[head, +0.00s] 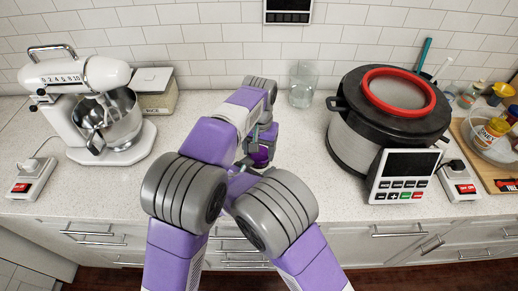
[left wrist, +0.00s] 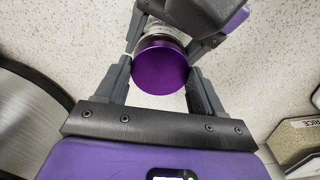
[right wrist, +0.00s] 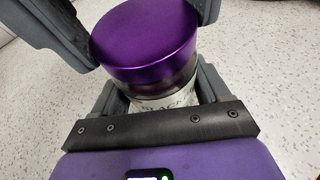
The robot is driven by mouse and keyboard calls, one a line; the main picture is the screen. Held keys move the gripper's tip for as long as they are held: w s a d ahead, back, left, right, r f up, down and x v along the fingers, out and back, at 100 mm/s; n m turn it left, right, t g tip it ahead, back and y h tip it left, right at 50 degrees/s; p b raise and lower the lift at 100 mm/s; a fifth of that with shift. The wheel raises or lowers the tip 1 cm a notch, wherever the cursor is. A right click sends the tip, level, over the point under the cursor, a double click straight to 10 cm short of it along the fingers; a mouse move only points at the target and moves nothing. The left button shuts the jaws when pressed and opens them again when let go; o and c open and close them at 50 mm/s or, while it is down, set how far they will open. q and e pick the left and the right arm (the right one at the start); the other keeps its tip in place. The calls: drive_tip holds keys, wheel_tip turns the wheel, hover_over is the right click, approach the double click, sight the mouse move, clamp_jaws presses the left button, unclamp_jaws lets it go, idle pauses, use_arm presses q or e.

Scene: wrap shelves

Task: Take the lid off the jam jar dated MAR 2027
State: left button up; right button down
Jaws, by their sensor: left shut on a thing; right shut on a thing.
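A jam jar with a purple lid (left wrist: 161,71) is between my two grippers. In the right wrist view its glass body carries a white label (right wrist: 165,102) reading "BLACK…"; no date is readable. My left gripper (left wrist: 163,68) is shut on the lid, one finger on each side. My right gripper (right wrist: 162,92) is shut on the jar body below the lid. The lid (right wrist: 145,38) sits on the jar, with no clear gap visible. In the head view my arms hide most of the jar; a bit of purple (head: 261,156) shows near the left gripper (head: 258,143).
A stand mixer (head: 90,95) and a rice container (head: 155,92) stand to the left. An empty glass (head: 303,84) is behind, at right. A large cooker (head: 360,140) and a tray (head: 484,158) with bottles are further right. The counter's middle front is clear beside my arms.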

use_arm(q)
drive_tip(key=shift+r, duration=0.15)
drive_tip(key=shift+r, duration=0.95)
drive_tip(key=shift+r, duration=0.1)
drive_tip(key=shift+r, duration=1.95)
use_arm(e)
unclamp_jaws()
